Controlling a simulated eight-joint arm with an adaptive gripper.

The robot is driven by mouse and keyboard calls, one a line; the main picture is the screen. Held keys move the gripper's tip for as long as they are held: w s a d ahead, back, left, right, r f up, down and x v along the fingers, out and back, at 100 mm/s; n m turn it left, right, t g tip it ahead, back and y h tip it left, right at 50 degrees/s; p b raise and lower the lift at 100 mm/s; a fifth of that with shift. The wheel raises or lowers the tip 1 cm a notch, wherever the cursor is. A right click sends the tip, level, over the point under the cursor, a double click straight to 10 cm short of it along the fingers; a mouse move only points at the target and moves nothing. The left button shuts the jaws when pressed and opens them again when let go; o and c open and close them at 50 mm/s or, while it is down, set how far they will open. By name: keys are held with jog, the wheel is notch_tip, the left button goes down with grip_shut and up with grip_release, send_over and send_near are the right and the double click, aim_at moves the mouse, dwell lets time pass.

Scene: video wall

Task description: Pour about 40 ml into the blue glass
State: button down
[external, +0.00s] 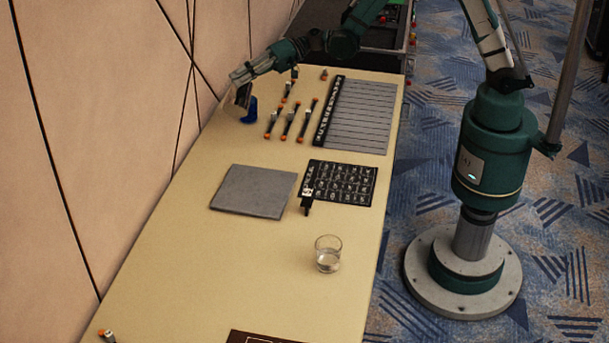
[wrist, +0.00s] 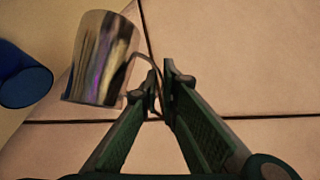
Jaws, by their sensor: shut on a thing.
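My gripper (external: 240,76) is at the far end of the table. It is shut on the thin handle of a shiny metal mug; in the wrist view the fingertips (wrist: 160,88) pinch that handle. The metal mug (wrist: 103,58) is held up and looks tilted in the external view (external: 242,95). The blue glass (external: 250,114) stands on the table just below and beside the mug; it also shows at the left edge of the wrist view (wrist: 22,78), apart from the mug. The inside of the mug, any stream and the level in the blue glass cannot be seen.
A clear glass (external: 328,257) with some clear liquid stands near the front. A grey mat (external: 253,190), a dark panel (external: 341,183) with a small black item (external: 307,200), several orange-ended cylinders (external: 287,122) and a grey slatted board (external: 362,115) lie on the table (external: 190,250). The wall is close at left.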

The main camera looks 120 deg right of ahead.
aim_at(237, 104)
jog(key=shift+w+a+r, duration=0.1)
